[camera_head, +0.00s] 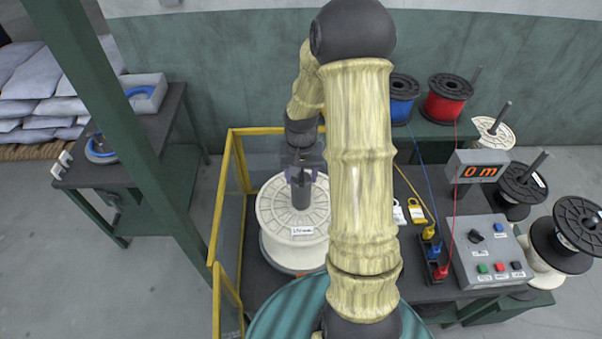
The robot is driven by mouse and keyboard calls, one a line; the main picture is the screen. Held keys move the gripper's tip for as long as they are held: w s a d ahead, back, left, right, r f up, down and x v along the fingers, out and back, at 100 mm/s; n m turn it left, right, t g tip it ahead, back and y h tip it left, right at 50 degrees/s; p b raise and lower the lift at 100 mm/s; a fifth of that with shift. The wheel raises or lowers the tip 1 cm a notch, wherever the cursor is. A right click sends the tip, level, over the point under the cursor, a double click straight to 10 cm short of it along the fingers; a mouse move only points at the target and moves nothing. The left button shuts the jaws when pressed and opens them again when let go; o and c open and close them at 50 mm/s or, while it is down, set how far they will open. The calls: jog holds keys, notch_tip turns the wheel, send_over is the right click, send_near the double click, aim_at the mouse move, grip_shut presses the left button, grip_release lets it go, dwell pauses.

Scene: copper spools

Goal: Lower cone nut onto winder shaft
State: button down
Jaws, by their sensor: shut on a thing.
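A large white spool (275,217) with a labelled top flange sits inside the yellow-railed winder bay. My gripper (302,173) is above the middle of this spool, pointing down, its fingers shut on a dark grey piece (302,194), which I take to be the cone nut. This piece is upright at the spool's centre. The winder shaft cannot be told apart from it here. Whether the nut touches the shaft or the spool cannot be told from this view. My own arm covers the area right of the spool.
Yellow guard rails (216,240) stand left of and behind the spool. A control box (490,255), a display (478,170) and colored plugs (435,252) are on the right bench. Red (447,98) and blue (402,95) spools stand behind. A side table (100,172) is left.

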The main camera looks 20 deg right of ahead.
jog(key=shift+f, duration=0.3)
jog(key=shift+c, duration=2.3)
grip_release()
notch_tip(320, 180, up, 18)
jog(key=b, duration=0.3)
jog(key=shift+f, duration=0.25)
